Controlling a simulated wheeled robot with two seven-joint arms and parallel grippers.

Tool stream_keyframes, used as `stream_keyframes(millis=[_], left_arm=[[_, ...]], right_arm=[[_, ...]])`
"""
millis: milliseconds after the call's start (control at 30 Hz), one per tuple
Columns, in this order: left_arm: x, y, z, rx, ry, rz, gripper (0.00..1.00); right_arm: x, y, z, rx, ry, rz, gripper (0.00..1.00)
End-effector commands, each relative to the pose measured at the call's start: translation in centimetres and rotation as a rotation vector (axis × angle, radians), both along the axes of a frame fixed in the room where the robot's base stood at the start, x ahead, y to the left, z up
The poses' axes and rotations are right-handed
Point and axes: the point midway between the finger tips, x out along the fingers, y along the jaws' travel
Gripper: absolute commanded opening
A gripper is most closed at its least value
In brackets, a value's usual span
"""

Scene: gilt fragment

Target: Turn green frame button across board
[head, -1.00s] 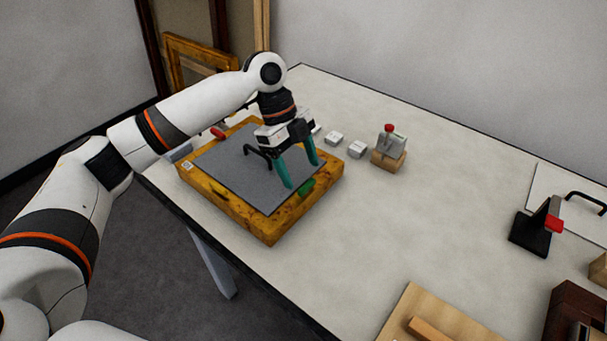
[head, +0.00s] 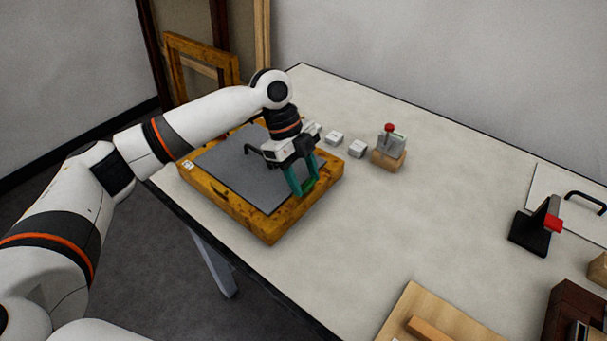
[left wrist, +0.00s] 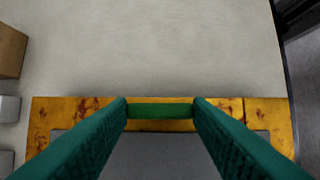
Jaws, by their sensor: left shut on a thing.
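The gilt frame (head: 272,232) lies flat on the table with a grey board (head: 228,172) inside it. The green frame button (left wrist: 162,111) sits on the near right side of the frame in the head view. In the left wrist view it spans between my fingertips, lying along the frame's wooden side. My left gripper (head: 304,187) points down over that side with its green fingers shut on the button, which they partly hide in the head view. My right gripper is in neither view.
Small white blocks (head: 357,149) and a wooden block with a red-topped grey piece (head: 388,158) stand just beyond the frame. A black stand with a red part (head: 536,228) is at the right. A wooden board (head: 440,315) lies at the front. The middle of the table is clear.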

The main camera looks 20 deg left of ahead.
Motion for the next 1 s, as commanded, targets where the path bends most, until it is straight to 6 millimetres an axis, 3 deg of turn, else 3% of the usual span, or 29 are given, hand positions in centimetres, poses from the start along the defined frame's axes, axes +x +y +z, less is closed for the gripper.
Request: stream_keyframes(millis=[367,1000], left_arm=[[-0.3,0.1,0.6,0.0,0.003,0.15,0.23],[-0.8,0.0,0.8,0.0,0.003,0.742,0.23]], right_arm=[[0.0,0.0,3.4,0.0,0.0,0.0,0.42],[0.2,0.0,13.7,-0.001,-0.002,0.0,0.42]])
